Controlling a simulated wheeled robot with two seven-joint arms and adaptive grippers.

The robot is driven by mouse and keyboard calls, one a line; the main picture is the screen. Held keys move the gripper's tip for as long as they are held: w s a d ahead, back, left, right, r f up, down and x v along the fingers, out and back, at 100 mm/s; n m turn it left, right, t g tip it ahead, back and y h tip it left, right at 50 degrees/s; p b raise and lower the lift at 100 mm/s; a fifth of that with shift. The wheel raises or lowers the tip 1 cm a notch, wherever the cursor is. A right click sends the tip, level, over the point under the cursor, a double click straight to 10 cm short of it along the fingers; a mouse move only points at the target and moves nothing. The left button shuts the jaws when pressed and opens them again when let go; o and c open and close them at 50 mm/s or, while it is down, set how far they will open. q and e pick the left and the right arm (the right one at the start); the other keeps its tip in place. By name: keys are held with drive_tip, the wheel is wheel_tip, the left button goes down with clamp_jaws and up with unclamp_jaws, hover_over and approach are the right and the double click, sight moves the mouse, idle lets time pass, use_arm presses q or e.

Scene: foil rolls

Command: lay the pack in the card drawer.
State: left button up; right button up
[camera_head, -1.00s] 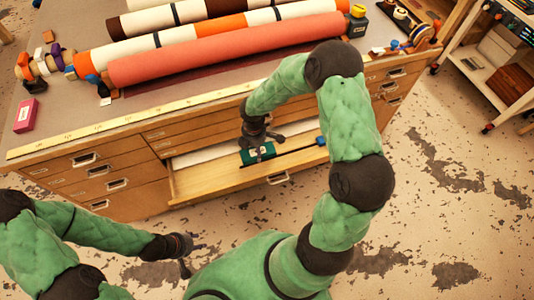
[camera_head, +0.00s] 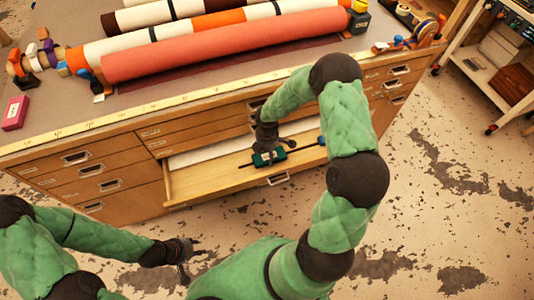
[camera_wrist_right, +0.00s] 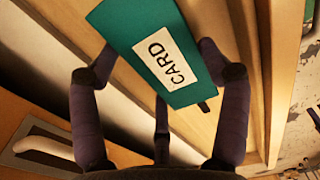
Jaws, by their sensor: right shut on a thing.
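The pack (camera_head: 268,158) is a green box with a white label reading CARD, and it shows large in the right wrist view (camera_wrist_right: 190,85). My right gripper (camera_head: 268,145) is shut on it, with fingers at both sides of the box. It holds the pack over the open drawer (camera_head: 210,183); I cannot tell whether the pack touches the drawer bottom. My left gripper (camera_head: 187,262) is open and empty, in front of the cabinet.
A white sheet (camera_head: 205,153) lies at the back of the drawer. A blue piece (camera_head: 321,140) sits at its right. Several large rolls (camera_head: 230,50) lie on the cabinet top, with a pink box (camera_head: 15,113) at the left. A shelf trolley (camera_head: 500,65) stands at the right.

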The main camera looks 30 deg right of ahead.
sight(267, 154)
drive_tip(key=shift+f, duration=0.1)
drive_tip(key=o, duration=1.2)
drive_tip(key=shift+o, duration=0.2)
wheel_tip(267, 154, up, 12)
drive_tip(key=p, duration=0.5)
drive_tip(key=shift+r, duration=0.2)
